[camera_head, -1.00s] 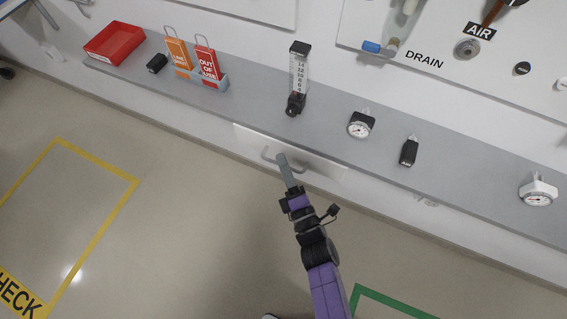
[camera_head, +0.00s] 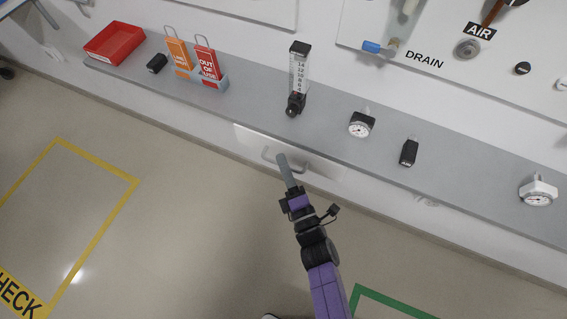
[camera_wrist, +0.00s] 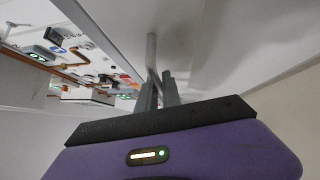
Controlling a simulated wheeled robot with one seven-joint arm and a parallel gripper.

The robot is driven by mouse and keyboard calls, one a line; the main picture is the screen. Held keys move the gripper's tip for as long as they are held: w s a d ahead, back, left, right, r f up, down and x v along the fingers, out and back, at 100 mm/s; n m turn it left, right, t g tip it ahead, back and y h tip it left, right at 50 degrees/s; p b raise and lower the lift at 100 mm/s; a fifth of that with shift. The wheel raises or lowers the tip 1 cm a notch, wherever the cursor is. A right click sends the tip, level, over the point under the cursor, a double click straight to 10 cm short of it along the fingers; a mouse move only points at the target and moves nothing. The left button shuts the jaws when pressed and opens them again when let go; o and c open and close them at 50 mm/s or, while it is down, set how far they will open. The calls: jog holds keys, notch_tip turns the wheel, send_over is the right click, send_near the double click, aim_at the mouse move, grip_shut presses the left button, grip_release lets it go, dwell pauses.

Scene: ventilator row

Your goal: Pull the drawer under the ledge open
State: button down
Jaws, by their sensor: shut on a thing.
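The drawer (camera_head: 318,168) has a pale front under the grey ledge (camera_head: 335,140), and looks shut in the head view. Its grey bar handle (camera_head: 268,154) stands out from the front; in the wrist view the handle (camera_wrist: 151,50) runs toward my fingers. My gripper (camera_head: 283,160) reaches up from below to the handle and hides part of it. In the wrist view my gripper (camera_wrist: 160,88) has its two fingers close on either side of the bar, shut on it.
The floor (camera_head: 190,220) in front of the drawer is clear, with yellow and green floor markings.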

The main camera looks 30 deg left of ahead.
dwell(0.4)
jog(key=s+b, duration=0.1)
jog(key=s, duration=1.2)
jog(key=shift+s+d, duration=0.25)
jog(key=shift+s, duration=0.05)
jog(key=shift+f, duration=0.1)
jog(key=c, duration=1.8)
grip_release()
jog(key=v, duration=0.7)
jog(key=shift+s+d+b, duration=0.3)
